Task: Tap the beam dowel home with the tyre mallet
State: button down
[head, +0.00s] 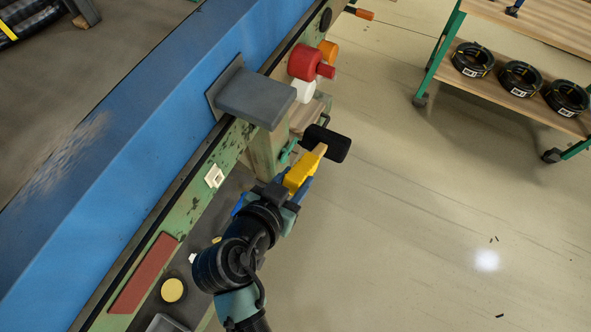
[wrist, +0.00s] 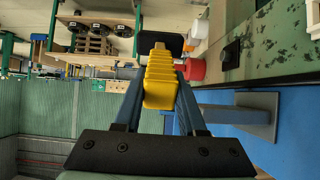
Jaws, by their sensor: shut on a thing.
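The tyre mallet has a stepped yellow grip (head: 300,173) and a black cylindrical head (head: 328,143). My gripper (head: 294,186) is shut on the yellow grip, and the head points away from it, to the upper right in the head view. In the wrist view the blue fingers of my gripper (wrist: 160,78) flank the grip, and the black head (wrist: 160,42) shows beyond it. A pale wooden beam (head: 264,152) stands at the green bench's edge, just left of the mallet head, with a teal clamp beside it. I cannot clearly make out the dowel.
A grey block (head: 252,98) juts from the blue girder (head: 130,98) above the bench. Red (head: 304,62), orange and white pieces sit beyond it; the red one also shows in the wrist view (wrist: 197,70). A cart with hose coils (head: 520,77) stands right. The floor between is clear.

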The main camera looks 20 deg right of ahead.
jog(key=shift+d+r, duration=0.1)
jog(key=shift+r, duration=0.55)
jog(key=shift+w+a+b, duration=0.55)
jog(key=shift+w+a, duration=1.1)
jog(key=c, duration=1)
grip_release()
jog(key=shift+w+a, duration=0.15)
grip_shut()
jog(key=shift+f, duration=0.1)
